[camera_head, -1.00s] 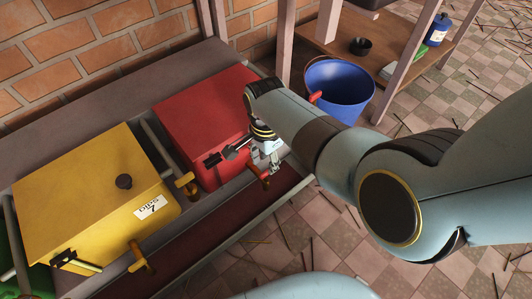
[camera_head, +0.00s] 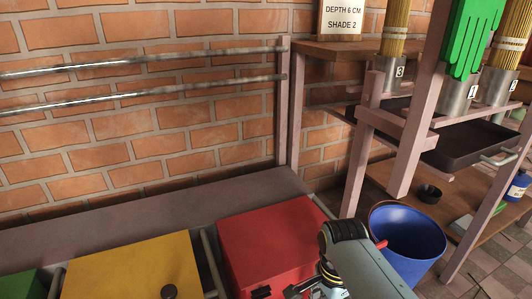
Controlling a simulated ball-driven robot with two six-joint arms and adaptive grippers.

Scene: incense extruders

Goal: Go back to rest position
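My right arm comes in at the bottom, right of centre, and its wrist stands in front of the right part of the red box (camera_head: 265,240). Only a small part of my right gripper (camera_head: 305,288) shows at the bottom edge, by the front of the red box. Its fingertips are cut off or too small to read. I cannot tell whether it holds anything. My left gripper is out of the picture.
A yellow box (camera_head: 130,272) stands left of the red one. A blue bucket (camera_head: 415,240) stands right of my wrist. Two metal rails (camera_head: 150,88) cross the brick wall.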

